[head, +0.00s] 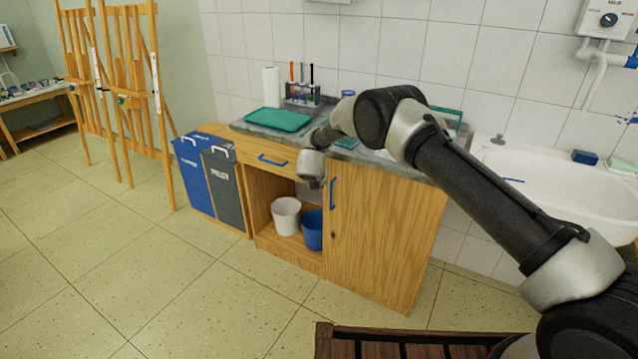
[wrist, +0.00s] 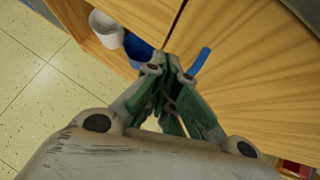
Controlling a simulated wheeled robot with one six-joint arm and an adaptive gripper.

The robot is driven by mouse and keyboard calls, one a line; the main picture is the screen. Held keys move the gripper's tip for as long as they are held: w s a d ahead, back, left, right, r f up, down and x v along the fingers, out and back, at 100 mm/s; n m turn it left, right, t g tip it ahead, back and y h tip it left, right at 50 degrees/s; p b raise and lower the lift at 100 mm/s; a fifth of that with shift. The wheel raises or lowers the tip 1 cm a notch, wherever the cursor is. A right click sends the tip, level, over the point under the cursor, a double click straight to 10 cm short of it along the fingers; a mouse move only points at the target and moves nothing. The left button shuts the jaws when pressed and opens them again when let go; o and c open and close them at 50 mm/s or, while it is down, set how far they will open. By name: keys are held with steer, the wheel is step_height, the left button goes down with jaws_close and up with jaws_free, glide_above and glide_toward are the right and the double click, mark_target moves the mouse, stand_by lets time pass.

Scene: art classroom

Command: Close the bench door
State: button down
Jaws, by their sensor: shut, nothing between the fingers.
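The wooden bench (head: 292,252) has an open compartment on the left and a door (head: 385,235) on the right. The door has a blue vertical handle (head: 333,193) near its left edge. It looks flush or nearly flush with the front; I cannot tell whether it is fully shut. My gripper (head: 316,185) is shut and empty, in front of the bench near the door's upper left edge. In the wrist view its fingertips (wrist: 168,62) are left of the handle (wrist: 199,62), beside a dark seam; contact is unclear.
A white bucket (head: 286,214) and a blue bucket (head: 312,231) stand in the open compartment. A drawer (head: 262,158) is above it. Blue (head: 191,172) and grey (head: 225,188) bins stand left. A brown slatted item (head: 400,335) is at the front.

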steer(key=s+a+r+n+g+y, duration=0.2)
steer(key=s+r+n+y, duration=0.15)
steer(key=s+n, duration=0.55)
steer(key=s+a+r+n+g+y, duration=0.2)
steer(key=s+r+n+y, duration=0.3)
steer(key=n, duration=0.7)
steer(key=s+d+r+n+h, duration=0.2)
steer(key=s+d+r+n, duration=0.3)
steer(key=s+d+r, duration=0.5)
steer(key=s+d+r+n+h, duration=0.3)
steer(key=s+d+r+n, duration=0.2)
steer(key=s+d+r, duration=0.6)
steer(key=s+d+r+n+h, duration=0.3)
steer(key=s+d+r, duration=0.7)
steer(key=s+d, duration=1)
steer(key=d+n, duration=0.2)
steer(key=d, duration=0.5)
steer(key=shift+d+r+n+g, duration=0.25)
steer(key=shift+r+n+g, duration=0.05)
steer(key=shift+r+n, duration=0.1)
